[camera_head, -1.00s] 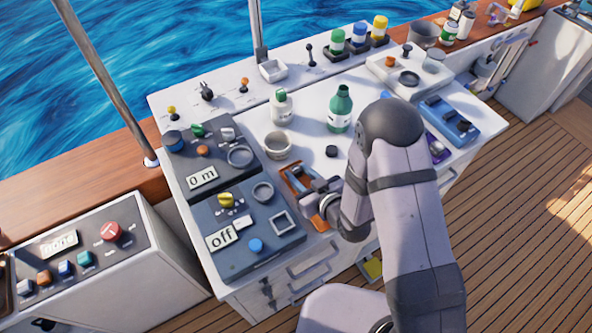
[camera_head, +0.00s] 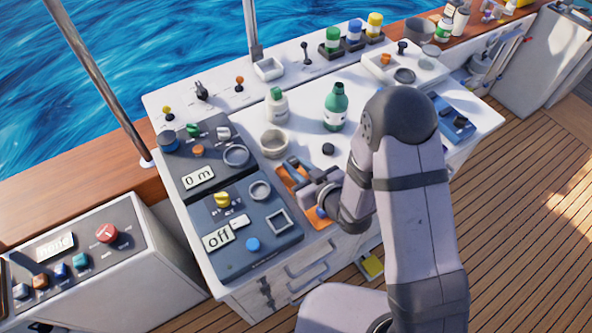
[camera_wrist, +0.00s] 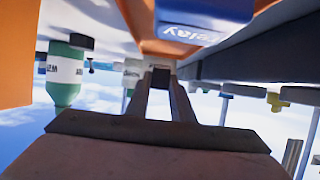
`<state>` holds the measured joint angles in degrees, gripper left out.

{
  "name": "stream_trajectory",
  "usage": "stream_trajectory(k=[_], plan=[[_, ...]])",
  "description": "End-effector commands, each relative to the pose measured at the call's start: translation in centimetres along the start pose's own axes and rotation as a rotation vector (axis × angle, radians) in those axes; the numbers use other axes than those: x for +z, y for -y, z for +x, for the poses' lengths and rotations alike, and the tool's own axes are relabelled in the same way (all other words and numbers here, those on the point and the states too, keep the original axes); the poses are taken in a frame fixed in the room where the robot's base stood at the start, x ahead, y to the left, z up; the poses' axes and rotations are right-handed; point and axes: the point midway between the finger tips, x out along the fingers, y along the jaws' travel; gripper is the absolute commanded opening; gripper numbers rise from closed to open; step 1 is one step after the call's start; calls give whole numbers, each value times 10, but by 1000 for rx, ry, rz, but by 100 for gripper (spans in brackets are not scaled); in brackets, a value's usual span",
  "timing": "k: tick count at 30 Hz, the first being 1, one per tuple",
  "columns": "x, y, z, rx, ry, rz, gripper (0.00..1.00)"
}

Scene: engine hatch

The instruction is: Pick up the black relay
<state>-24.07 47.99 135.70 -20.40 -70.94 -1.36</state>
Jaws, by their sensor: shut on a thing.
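The black relay (camera_wrist: 161,76) shows in the wrist view as a small dark block between my fingertips. My gripper (camera_wrist: 162,84) is shut on it, and the fingers hide much of its sides. In the head view my gripper (camera_head: 299,171) is over the orange tray (camera_head: 285,181) beside the blue panel. The relay is too small and too covered there to make out clearly. A blue block with a "relay" label (camera_wrist: 195,24) is close to the gripper in the wrist view, within the orange tray. I cannot tell whether the black relay touches the tray.
A pale cup (camera_head: 273,145) stands just behind the tray. Raised control panels (camera_head: 225,262) lie left of the gripper. Open white surface lies around the green bottle.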

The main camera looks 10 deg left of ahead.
Motion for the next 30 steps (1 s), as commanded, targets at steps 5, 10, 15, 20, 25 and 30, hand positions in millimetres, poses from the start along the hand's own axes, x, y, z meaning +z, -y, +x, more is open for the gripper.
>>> stream_trajectory(k=[5,10,15,20,25,30], plan=[[-24,0,-9,1,-5,-3,0],[-42,0,-17,0,-4,-3,0],[-55,0,-22,0,-4,-2,0],[-61,0,-25,0,-1,-1,0],[-63,0,-26,0,0,0,0],[-63,-4,-27,7,0,3,0]])
